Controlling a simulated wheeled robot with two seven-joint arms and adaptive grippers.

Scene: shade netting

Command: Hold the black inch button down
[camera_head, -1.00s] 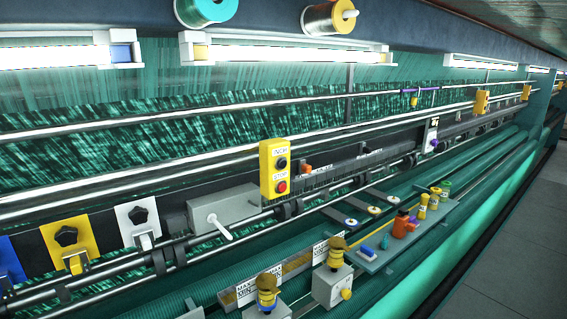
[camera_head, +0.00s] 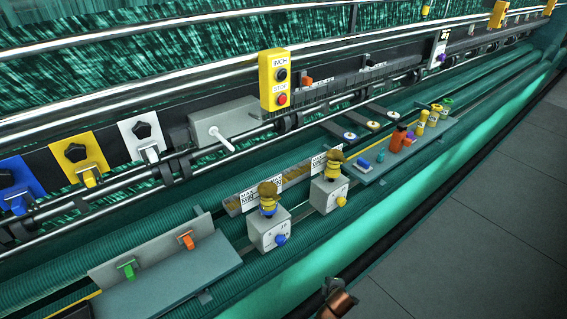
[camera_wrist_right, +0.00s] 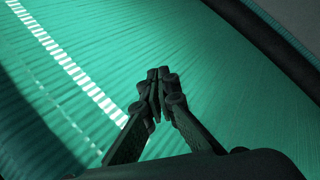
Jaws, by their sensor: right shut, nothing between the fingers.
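The black inch button (camera_head: 282,75) is on the upper part of a yellow control box (camera_head: 265,82), below an INCH label. A red stop button (camera_head: 282,99) sits below it on the same box. My right gripper (camera_wrist_right: 159,76) shows in the right wrist view with its fingers shut and empty, over green netting. In the head view a dark and copper-coloured piece at the bottom edge may be part of my right arm; it is well below and right of the box. Nothing touches the inch button. My left gripper is not in view.
Metal rails (camera_head: 130,95) run along the machine. A grey box with a white lever (camera_head: 222,138) stands left of the yellow box. Below are two grey boxes with knobs (camera_head: 268,235) and a grey shelf with bottles (camera_head: 372,172). Grey floor (camera_head: 470,230) at right is clear.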

